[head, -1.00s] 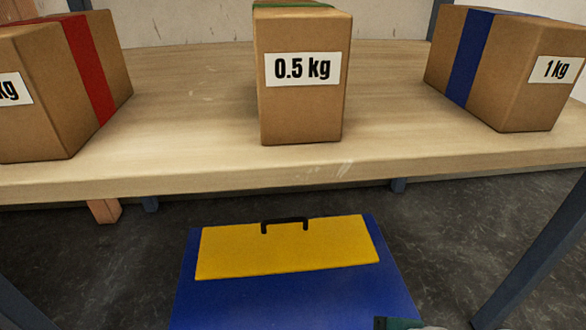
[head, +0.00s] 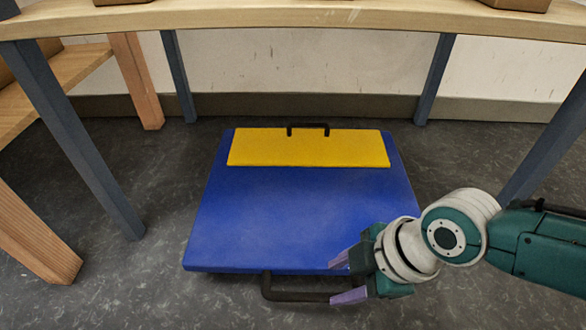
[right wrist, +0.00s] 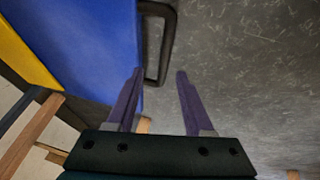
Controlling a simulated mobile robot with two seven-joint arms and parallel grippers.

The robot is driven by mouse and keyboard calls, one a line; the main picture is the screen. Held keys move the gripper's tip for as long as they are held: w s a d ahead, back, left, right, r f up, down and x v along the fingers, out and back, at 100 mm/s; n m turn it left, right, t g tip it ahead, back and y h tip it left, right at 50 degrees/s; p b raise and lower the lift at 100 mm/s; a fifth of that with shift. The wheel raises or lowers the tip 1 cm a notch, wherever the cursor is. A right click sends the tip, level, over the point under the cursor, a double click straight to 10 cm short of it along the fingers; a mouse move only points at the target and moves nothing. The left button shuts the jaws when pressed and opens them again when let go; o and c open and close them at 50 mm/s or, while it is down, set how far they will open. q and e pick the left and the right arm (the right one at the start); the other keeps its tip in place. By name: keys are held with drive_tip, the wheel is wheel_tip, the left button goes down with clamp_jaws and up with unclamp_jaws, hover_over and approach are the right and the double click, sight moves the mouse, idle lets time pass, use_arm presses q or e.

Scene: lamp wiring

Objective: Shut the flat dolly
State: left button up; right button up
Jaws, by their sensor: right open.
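The flat dolly (head: 290,215) is a blue slab on the floor, partly under the table. A yellow panel (head: 310,150) with a small black handle (head: 308,128) lies across its far end. A larger dark handle (head: 290,296) sticks out from its near edge. My right gripper (head: 342,280) is open at the right end of this near handle. In the right wrist view the near handle (right wrist: 168,50) reaches between the two purple fingertips (right wrist: 160,73). I cannot tell whether the fingers touch it. My left gripper is out of view.
The wooden table (head: 330,18) stands above the dolly's far side, with blue-grey legs such as the left front one (head: 80,140). A wooden shelf unit (head: 35,235) stands at the left. The dark floor (head: 150,300) in front is clear.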

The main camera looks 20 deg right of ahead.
sight(316, 295)
drive_tip(key=b+x, duration=0.2)
drive_tip(key=x, duration=0.2)
drive_tip(key=shift+w+f+b, duration=0.15)
drive_tip(key=shift+b, duration=0.15)
drive_tip(key=f+b, duration=0.1)
drive_tip(key=s+a+f+b, duration=0.1)
drive_tip(key=shift+f, duration=0.3)
drive_tip(key=shift+w+a+b, duration=0.1)
drive_tip(key=shift+w+b, duration=0.1)
drive_tip(key=shift+b, duration=0.1)
drive_tip(key=shift+w, duration=0.4)
drive_tip(key=shift+s, duration=0.15)
drive_tip(key=shift+c, duration=0.2)
drive_tip(key=shift+s, duration=0.15)
drive_tip(key=c, duration=0.8)
